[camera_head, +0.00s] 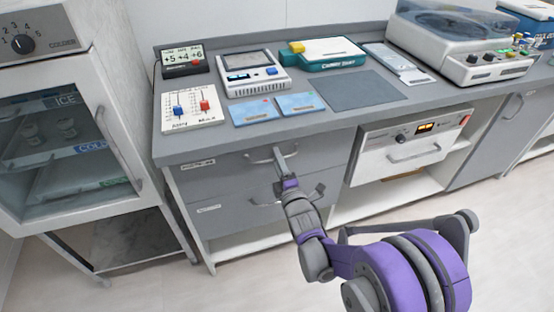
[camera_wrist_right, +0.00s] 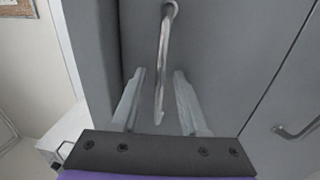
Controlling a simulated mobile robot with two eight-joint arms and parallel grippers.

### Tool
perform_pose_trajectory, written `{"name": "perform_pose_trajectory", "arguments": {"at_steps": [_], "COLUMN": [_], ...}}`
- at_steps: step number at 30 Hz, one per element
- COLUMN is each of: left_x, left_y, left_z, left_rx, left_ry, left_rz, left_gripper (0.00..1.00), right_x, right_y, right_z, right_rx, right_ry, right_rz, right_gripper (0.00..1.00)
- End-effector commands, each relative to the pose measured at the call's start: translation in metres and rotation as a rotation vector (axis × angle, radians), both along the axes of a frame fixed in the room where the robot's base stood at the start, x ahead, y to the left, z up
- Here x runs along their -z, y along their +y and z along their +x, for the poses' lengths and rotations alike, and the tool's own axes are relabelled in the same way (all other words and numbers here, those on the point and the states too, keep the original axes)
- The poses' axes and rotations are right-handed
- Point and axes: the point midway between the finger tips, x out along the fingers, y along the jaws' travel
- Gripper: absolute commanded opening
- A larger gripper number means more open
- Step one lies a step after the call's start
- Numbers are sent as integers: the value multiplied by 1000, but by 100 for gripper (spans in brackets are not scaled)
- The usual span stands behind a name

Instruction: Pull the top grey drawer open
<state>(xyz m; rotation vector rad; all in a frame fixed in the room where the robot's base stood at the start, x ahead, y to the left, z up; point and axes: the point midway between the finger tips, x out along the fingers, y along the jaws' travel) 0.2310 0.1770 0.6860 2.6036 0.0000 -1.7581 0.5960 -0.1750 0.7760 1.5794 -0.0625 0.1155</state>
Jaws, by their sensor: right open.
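The top grey drawer (camera_head: 225,168) is under the counter on the left and looks shut. Its metal bar handle (camera_head: 258,160) is partly covered by my right gripper (camera_head: 283,160). In the right wrist view the handle (camera_wrist_right: 162,65) runs lengthwise between the two fingers of my right gripper (camera_wrist_right: 158,100). The fingers are apart, one on each side of the handle, with a visible gap to each. The drawer front (camera_wrist_right: 220,50) fills the middle of that view. My left gripper is not in view.
A second grey drawer (camera_head: 225,215) with its own handle (camera_head: 265,199) lies below; its handle also shows in the wrist view (camera_wrist_right: 298,128). A glass-door cabinet (camera_head: 65,130) stands left. A white unit (camera_head: 400,152) is right of the drawers. Devices stand on the grey counter (camera_head: 300,125).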

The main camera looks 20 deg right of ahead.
Motion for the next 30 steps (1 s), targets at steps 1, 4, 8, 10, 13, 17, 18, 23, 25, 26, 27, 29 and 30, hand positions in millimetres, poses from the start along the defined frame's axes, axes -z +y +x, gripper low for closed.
{"name": "perform_pose_trajectory", "arguments": {"at_steps": [1,4,8,10,13,17,18,23,25,26,27,29,30], "left_x": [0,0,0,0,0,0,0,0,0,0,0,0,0], "left_y": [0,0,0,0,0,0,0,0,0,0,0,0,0], "left_z": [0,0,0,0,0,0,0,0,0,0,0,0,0], "left_rx": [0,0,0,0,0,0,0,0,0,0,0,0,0], "left_ry": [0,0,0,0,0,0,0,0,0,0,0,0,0], "left_rz": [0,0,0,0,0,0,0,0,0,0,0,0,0], "left_gripper": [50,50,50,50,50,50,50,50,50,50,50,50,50], "right_x": [0,0,-1,-1,-1,0,0,0,0,0,0,0,0], "right_y": [0,0,0,0,0,0,0,0,0,0,0,0,0], "right_z": [2,3,3,3,3,3,3,3,3,3,3,3,3], "right_rx": [0,0,0,0,0,0,0,0,0,0,0,0,0], "right_ry": [0,0,0,0,0,0,0,0,0,0,0,0,0], "right_rz": [0,0,0,1,1,1,1,1,1,1,1,1,1], "right_gripper": [44,44,44,40,22,0,0,0,0,0,0,0,0]}}
